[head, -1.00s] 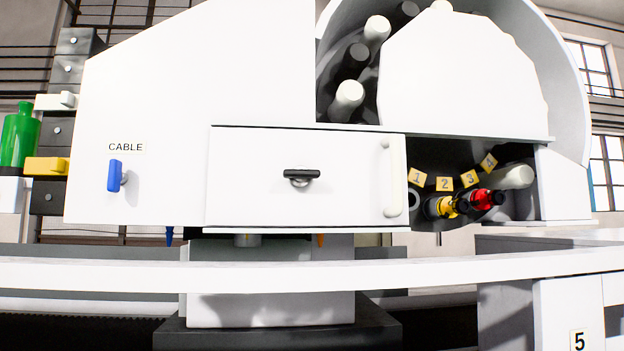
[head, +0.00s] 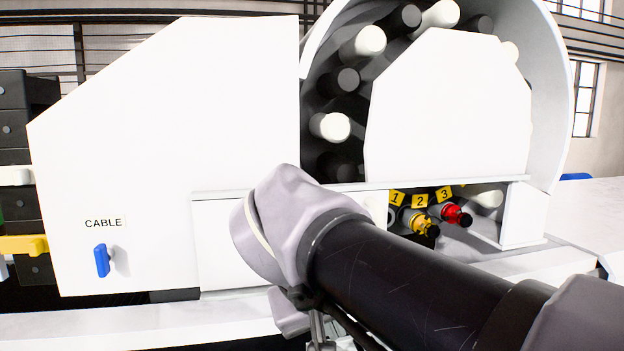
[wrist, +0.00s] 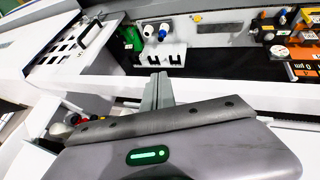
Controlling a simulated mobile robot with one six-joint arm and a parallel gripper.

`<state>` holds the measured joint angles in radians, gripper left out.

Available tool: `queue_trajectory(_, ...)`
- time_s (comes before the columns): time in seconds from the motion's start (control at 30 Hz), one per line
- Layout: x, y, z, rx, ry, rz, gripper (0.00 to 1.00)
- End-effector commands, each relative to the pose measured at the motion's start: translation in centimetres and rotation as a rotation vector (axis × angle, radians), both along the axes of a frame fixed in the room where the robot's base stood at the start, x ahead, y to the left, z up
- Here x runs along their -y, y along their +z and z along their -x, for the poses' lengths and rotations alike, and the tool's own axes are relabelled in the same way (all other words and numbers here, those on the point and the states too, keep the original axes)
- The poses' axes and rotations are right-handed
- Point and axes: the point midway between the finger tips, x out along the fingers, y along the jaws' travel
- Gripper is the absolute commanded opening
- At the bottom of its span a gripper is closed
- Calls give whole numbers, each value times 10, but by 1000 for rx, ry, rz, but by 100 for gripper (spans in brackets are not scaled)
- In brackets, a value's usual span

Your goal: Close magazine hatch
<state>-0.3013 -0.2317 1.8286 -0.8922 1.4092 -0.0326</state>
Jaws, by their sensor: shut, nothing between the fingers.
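The magazine hatch (head: 218,240) is a white panel low on the machine front in the head view. My arm hides most of it, including its black knob and upright grip bar. To its right the magazine opening is uncovered, with tags 1, 2 and 3, a yellow-collared tool holder (head: 419,222) and a red-collared one (head: 457,215) showing. My gripper (head: 320,342) is at the bottom edge of the head view, mostly cut off, in front of and below the hatch. In the wrist view my gripper (wrist: 158,85) has its grey fingers together and empty. I cannot make out the hatch there.
A blue CABLE switch (head: 102,260) sits left of the hatch. The tool wheel (head: 335,126) stands above right. A white rail (head: 180,328) runs along the front. The wrist view shows a black-floored bay with a white slotted holder (wrist: 165,55) and a green bottle (wrist: 131,38).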

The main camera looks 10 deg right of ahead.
Motion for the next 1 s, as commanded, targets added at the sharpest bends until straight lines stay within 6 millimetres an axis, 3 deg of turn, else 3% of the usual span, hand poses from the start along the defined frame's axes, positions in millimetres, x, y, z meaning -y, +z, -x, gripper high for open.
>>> queue_trajectory(0.03,-2,48,-11,8,6,36,0)
queue_trajectory(0.1,-3,75,-23,21,6,81,0)
queue_trajectory(0.2,-4,92,-32,34,6,116,0)
queue_trajectory(0.37,3,78,-40,36,2,126,0)
queue_trajectory(0.77,38,12,-82,34,2,123,0)
queue_trajectory(1.0,70,21,-89,37,2,123,0)
